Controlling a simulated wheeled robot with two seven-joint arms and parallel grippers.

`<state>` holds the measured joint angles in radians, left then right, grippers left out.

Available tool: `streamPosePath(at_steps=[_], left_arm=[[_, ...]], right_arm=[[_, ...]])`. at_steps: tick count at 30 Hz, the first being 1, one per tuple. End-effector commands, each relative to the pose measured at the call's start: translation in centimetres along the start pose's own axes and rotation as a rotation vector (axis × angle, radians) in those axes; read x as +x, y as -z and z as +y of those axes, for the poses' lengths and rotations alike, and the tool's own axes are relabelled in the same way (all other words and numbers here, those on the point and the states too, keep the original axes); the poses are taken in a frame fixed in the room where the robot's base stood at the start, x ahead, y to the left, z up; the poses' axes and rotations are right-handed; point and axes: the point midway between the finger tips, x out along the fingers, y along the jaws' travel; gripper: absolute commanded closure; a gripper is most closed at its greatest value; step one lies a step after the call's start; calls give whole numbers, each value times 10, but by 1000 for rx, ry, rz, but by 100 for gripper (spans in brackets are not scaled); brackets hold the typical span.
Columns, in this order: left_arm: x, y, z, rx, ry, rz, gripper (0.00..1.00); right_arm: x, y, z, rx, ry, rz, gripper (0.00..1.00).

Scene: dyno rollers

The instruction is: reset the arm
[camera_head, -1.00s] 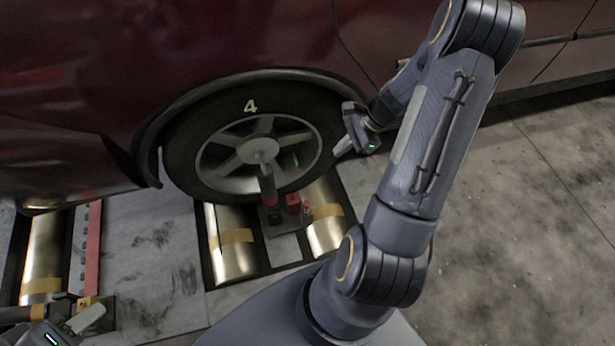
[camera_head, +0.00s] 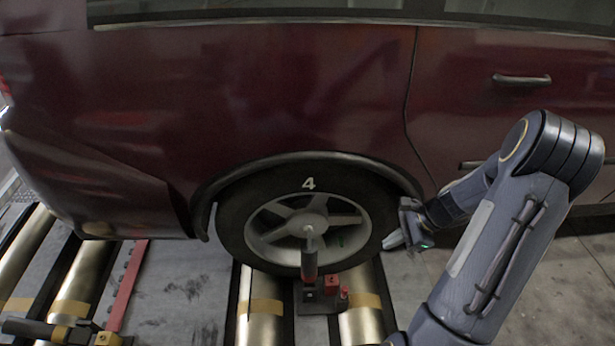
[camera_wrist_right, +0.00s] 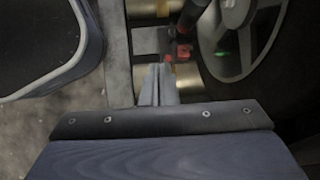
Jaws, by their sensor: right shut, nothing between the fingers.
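My right arm comes in from the lower right of the head view and bends back toward the car. My right gripper (camera_head: 393,241) is shut and empty, just right of the wheel marked 4 (camera_head: 262,205). In the right wrist view its closed fingers (camera_wrist_right: 160,84) point toward the floor plates, with nothing between them. The wheel's rim also shows there at the upper right. My left gripper does not show in either current view.
The dark red car (camera_head: 270,100) fills the back. Metal rollers with yellow bands (camera_head: 262,310) lie below the wheel. A device with a dark upright handle and red parts (camera_head: 332,285) stands before the wheel. Bare concrete floor (camera_head: 560,270) lies at the right.

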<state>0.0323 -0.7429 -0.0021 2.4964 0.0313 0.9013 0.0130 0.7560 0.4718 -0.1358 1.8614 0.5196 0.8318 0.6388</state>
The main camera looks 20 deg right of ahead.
Motion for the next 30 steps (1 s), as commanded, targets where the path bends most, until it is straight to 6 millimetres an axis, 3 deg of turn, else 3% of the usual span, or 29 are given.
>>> streamPosePath(at_steps=[5, 8, 11, 15, 18, 24, 30], left_arm=[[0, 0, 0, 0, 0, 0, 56], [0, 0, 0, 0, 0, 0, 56], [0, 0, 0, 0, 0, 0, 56], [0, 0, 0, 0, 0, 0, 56], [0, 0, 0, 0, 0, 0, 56], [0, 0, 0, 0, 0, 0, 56], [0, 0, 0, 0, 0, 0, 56]], right_arm=[[-4, -8, -1, -30, 2, 1, 100], [-18, -35, -1, -149, 9, 9, 100], [-42, -82, 7, -372, 19, 26, 100], [-73, -152, 39, -768, 33, 62, 100], [-89, -188, 71, -1040, 46, 98, 100], [-103, -221, 122, -1437, 71, 171, 100], [-107, -231, 158, -1708, 95, 241, 100]])
